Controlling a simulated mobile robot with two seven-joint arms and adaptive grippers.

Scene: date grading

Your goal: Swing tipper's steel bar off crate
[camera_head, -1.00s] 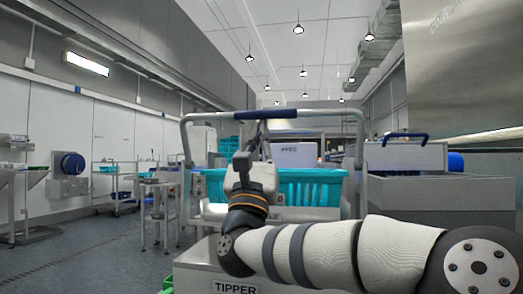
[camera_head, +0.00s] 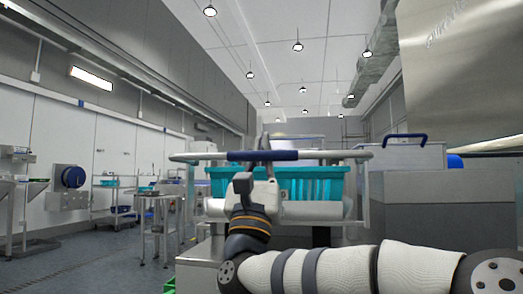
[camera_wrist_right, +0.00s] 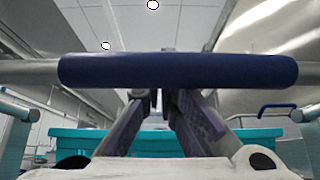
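My right gripper (camera_head: 262,143) is upright at the bar's middle. In the right wrist view, the blue grip (camera_wrist_right: 178,70) crosses close in front of the camera and hides the fingertips. The fingers (camera_wrist_right: 163,100) lean together with a narrow gap and look shut, with nothing seen between them. Contact with the bar cannot be made out. My left gripper is not in view.
A grey bin unit with a blue handle (camera_head: 405,138) stands right of the tipper. A steel cart (camera_head: 160,215) and another trolley (camera_head: 112,200) stand on the left. The floor (camera_head: 80,265) at the left front is clear.

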